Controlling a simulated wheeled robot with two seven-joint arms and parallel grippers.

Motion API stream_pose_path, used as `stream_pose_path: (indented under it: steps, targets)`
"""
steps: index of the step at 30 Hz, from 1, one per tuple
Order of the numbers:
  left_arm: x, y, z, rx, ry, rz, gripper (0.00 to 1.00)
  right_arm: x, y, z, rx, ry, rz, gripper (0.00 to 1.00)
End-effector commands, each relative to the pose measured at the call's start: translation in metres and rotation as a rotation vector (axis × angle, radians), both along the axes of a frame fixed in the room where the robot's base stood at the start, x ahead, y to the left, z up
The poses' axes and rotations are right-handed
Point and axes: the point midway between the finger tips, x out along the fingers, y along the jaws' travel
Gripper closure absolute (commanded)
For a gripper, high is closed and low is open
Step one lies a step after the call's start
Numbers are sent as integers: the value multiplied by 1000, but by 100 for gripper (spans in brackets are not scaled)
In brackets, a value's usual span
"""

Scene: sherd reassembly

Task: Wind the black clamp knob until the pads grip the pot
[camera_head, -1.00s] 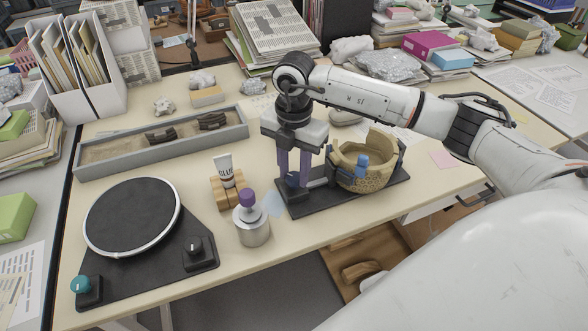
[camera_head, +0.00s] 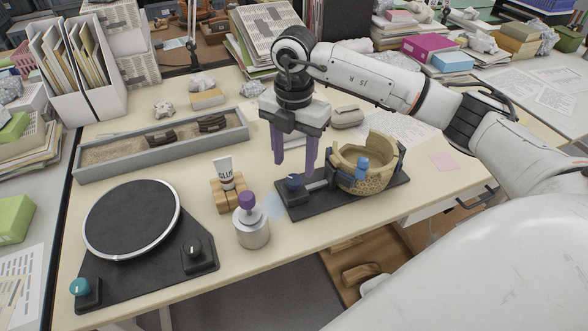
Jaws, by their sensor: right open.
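The tan pot (camera_head: 373,183) stands in the clamp on a dark base plate (camera_head: 330,202), its rim broken and open at the top. A blue piece (camera_head: 362,168) sits at its front wall. Dark clamp parts stand at its sides; whether the pads touch it is hard to tell. My left gripper is out of view.
A glue tube (camera_head: 225,172) on a wooden block and a metal jar (camera_head: 251,228) with a purple top stand left of the clamp. A black turntable (camera_head: 131,217) is at the front left. A long grey sand tray (camera_head: 165,145) lies behind.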

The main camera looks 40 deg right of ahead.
Motion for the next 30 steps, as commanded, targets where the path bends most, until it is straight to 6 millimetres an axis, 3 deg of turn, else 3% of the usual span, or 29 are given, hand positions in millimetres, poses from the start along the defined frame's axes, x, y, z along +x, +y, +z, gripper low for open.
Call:
stream_pose_path:
  steps: [3, 10, 30]
  targets:
    - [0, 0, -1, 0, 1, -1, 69, 1, 0, 25, 0, -4, -1, 51]
    - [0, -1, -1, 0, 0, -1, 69, 0, 0, 54, 0, -2, -1, 51]
    - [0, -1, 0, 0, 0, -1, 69, 0, 0, 58, 0, 0, -1, 51]
